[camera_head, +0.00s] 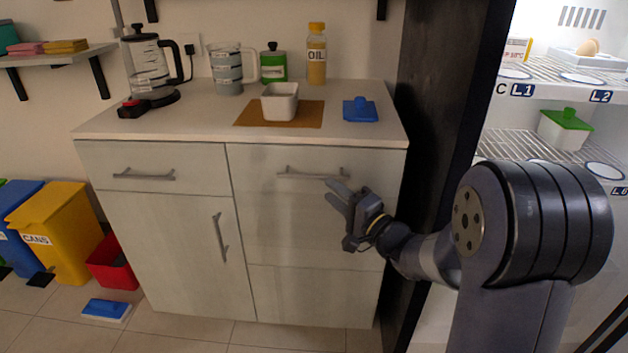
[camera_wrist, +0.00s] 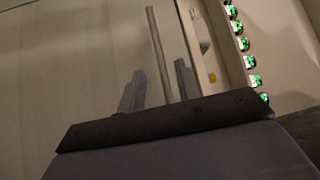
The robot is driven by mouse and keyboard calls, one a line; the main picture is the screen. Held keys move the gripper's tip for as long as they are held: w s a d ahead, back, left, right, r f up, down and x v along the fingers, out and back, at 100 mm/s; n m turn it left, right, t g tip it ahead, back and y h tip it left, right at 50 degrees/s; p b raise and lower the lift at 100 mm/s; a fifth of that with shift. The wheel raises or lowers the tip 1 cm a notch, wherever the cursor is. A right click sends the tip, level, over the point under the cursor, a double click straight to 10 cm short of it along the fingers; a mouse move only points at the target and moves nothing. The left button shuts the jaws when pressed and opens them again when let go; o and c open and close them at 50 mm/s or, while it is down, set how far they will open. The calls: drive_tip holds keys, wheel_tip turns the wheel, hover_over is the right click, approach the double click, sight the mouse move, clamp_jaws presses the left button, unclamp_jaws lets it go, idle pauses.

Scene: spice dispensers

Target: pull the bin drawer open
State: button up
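The pale wooden cabinet has a right-hand front (camera_head: 300,220) with a horizontal metal bar handle (camera_head: 300,172) near its top. This front looks shut in the head view; whether it is the bin drawer is not marked. My gripper (camera_head: 330,191) is just below and in front of the right part of that handle, fingers apart. In the wrist view, a grey bar handle (camera_wrist: 160,50) runs between the two spread fingers of my gripper (camera_wrist: 155,82). The fingers do not appear closed on the bar. Contact cannot be told.
A left drawer (camera_head: 150,165) and a door (camera_head: 180,245) look shut. A yellow bin (camera_head: 55,230) stands left. A dark panel (camera_head: 440,90) borders the cabinet's right.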

sight(314, 177)
drive_tip(key=b+x, duration=0.1)
drive_tip(key=x, duration=0.6)
drive_tip(key=shift+w+a, duration=0.1)
drive_tip(key=shift+w, duration=0.05)
drive_tip(key=shift+c, duration=0.4)
clamp_jaws()
